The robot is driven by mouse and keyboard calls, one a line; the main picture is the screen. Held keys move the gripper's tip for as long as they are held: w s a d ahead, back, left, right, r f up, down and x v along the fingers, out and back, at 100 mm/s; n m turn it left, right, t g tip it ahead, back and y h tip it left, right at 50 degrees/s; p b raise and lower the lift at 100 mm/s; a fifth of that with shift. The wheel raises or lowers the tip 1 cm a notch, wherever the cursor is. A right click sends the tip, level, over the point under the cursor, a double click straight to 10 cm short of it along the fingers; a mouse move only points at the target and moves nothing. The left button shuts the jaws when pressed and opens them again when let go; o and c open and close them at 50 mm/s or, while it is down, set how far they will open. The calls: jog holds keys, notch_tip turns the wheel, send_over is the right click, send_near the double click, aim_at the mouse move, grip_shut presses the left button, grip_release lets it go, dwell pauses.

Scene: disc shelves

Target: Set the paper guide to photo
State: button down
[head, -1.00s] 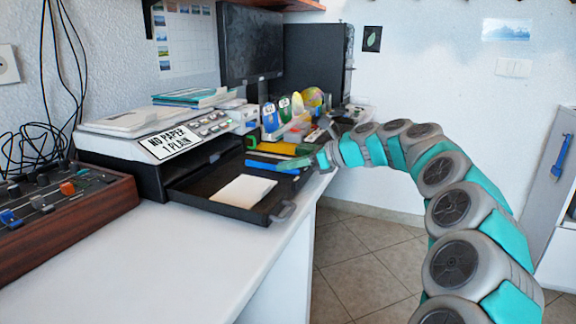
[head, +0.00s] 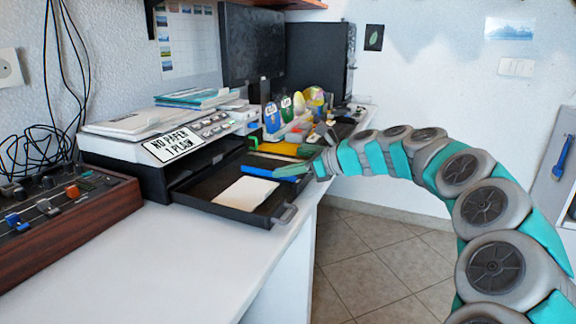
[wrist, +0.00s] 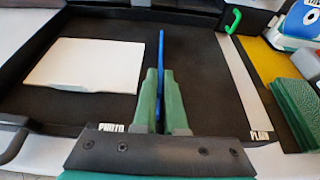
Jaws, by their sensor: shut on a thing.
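The printer's open black paper tray (head: 190,190) holds a white sheet (head: 245,193), which also shows at left in the wrist view (wrist: 88,66). The blue paper guide (head: 258,172) stands in the tray to the far side of the sheet; it is a thin upright strip in the wrist view (wrist: 161,48). My gripper (wrist: 160,82) has its green fingers shut on the guide. The PHOTO label (wrist: 112,127) is left of the guide and the PLAIN label (wrist: 260,134) is right; the guide is between them, nearer PHOTO. A gap separates guide and sheet.
The printer's sign (head: 172,144) reads "NO PAPER 1 PLAIN". A mixer-like slider box (head: 75,220) stands at left. A yellow-and-green item (head: 285,149) and upright coloured discs lie beyond the tray. The front desk top is clear.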

jog(key=shift+s, duration=0.1)
jog(key=c, duration=1)
grip_release()
jog(key=shift+v, duration=3.9)
